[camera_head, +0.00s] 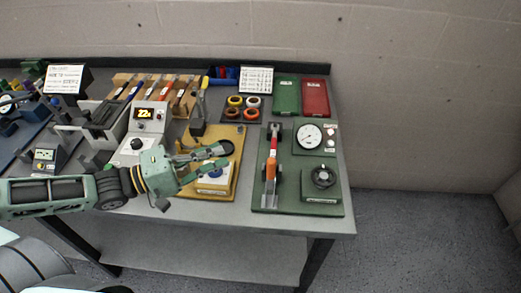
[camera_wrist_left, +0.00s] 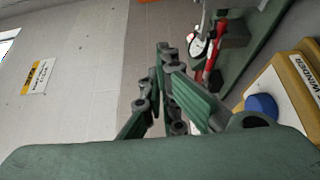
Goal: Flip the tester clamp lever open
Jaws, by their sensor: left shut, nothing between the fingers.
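The tester is a green board (camera_head: 300,206) at the right end of the table, with a round white gauge (camera_head: 309,136). Its clamp lever (camera_head: 271,168), red with an orange grip, runs along the board's left side. The red lever (camera_wrist_left: 206,62) also shows in the left wrist view, beyond the fingers and to the right. My left gripper (camera_head: 226,156) is shut and empty. It is over the yellow winder board, left of the lever and apart from it. In the wrist view its fingers (camera_wrist_left: 164,52) meet near the middle. My right gripper is not in view.
The yellow winder board (camera_head: 240,133) with a blue button (camera_wrist_left: 261,106) lies beneath my left gripper. A round black knob (camera_head: 323,178) is on the tester's right. Wire rings (camera_head: 252,114), a green case (camera_head: 286,96) and a red case (camera_head: 315,97) lie behind.

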